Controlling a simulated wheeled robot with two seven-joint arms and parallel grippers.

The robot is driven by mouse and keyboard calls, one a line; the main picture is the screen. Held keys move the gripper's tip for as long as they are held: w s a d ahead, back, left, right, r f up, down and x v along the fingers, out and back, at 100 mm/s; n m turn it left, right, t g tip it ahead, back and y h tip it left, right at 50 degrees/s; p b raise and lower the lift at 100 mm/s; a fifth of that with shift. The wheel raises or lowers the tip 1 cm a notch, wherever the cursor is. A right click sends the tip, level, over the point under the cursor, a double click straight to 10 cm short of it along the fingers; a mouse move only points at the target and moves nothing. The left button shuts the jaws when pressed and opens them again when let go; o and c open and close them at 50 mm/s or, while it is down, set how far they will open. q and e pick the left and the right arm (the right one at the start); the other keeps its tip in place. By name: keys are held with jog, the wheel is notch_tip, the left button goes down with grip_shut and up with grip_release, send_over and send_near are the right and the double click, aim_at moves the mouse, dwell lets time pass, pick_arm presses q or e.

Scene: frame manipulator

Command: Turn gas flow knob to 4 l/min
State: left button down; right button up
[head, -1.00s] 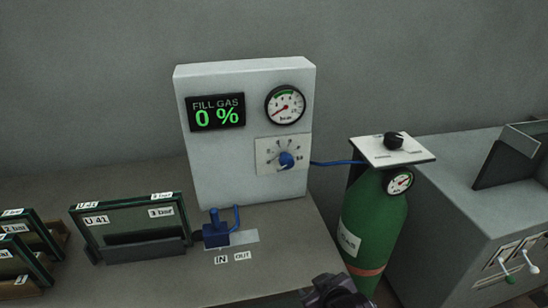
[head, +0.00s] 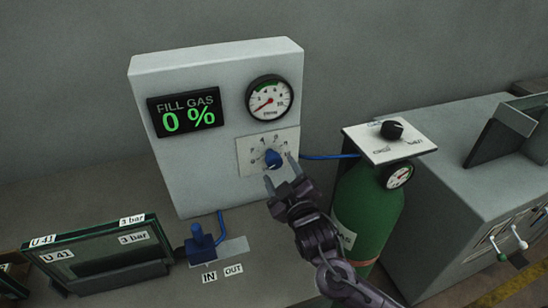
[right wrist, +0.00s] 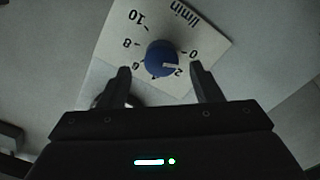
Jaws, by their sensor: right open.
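The blue gas flow knob (head: 273,159) sits on a white dial plate (head: 250,155) on the front of the grey panel box. In the right wrist view the knob (right wrist: 160,57) has a pale mark on its right side, near the printed 2. The scale is marked l/min, and 0, 2, 6, 8 and 10 are readable there. My right gripper (head: 281,169) is open, with its fingertips just in front of the knob. In the wrist view the fingers (right wrist: 160,73) flank the knob's lower part with a gap on each side. My left gripper is out of view.
The display (head: 187,112) reads FILL GAS 0 %, beside a round gauge (head: 269,98). A green gas cylinder (head: 366,212) stands to the right, with a black knob (head: 391,130) above it. A blue valve (head: 200,245) and a framed pane (head: 100,252) are on the bench.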

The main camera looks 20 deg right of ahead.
aim_at(276, 165)
jog(key=w, duration=0.4)
jog(key=shift+w+a+f+p, duration=0.1)
jog(key=shift+p, duration=0.3)
jog(key=shift+w, duration=0.3)
jog(key=c, duration=1)
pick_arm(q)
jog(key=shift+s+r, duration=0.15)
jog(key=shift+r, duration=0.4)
